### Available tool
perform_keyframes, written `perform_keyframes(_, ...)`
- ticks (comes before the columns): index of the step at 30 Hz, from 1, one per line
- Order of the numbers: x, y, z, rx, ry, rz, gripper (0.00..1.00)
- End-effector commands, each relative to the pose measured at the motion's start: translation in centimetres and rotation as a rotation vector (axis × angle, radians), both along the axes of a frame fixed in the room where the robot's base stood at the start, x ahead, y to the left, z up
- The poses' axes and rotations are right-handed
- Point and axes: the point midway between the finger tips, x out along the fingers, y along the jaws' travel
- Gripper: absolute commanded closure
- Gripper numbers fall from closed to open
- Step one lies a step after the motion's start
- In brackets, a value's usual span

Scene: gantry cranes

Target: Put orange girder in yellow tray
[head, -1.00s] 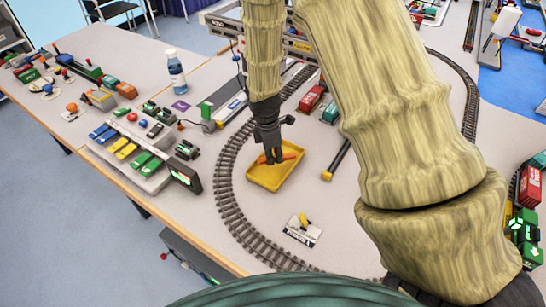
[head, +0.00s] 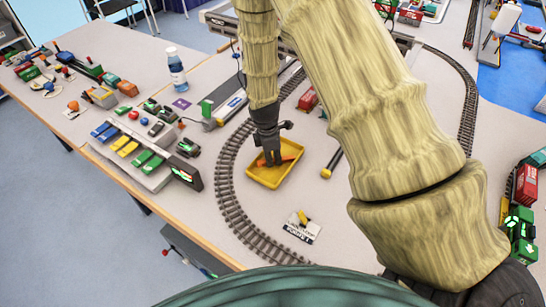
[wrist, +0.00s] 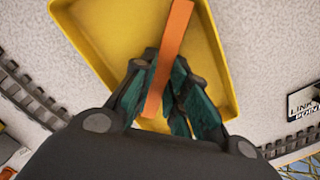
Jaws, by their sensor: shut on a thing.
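The yellow tray (head: 268,180) lies on the table inside the curve of the track, left of the picture's middle in the head view. It fills the upper middle of the wrist view (wrist: 108,38). My gripper (head: 272,162) points down over the tray. In the wrist view its fingers (wrist: 165,92) are closed around the orange girder (wrist: 174,40), a straight flat bar. The girder also shows at the fingertips in the head view (head: 288,159). It is over the tray's inside; whether it touches the tray floor I cannot tell.
Curved track (head: 229,190) runs around the tray. A white card reading "Link Point" (head: 302,227) lies at its lower right. A black rod with a yellow end (head: 328,172) lies to the right. A bottle (head: 176,70) and toy vehicles stand at the left.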

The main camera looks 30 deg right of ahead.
Motion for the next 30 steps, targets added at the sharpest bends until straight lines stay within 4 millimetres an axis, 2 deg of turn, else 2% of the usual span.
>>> perform_keyframes(2, 0.0, 0.0, -0.3, 0.000, 0.001, 0.000, 1.00)
perform_keyframes(3, 0.0, 0.0, -0.2, 0.000, 0.000, 0.000, 0.77)
perform_keyframes(6, 0.0, 0.0, -0.2, 0.000, 0.000, 0.000, 0.63)
perform_keyframes(19, 0.1, 0.0, 0.5, 0.000, -0.002, 0.000, 0.63)
perform_keyframes(30, 0.2, 0.5, 4.6, 0.001, -0.003, 0.000, 0.63)
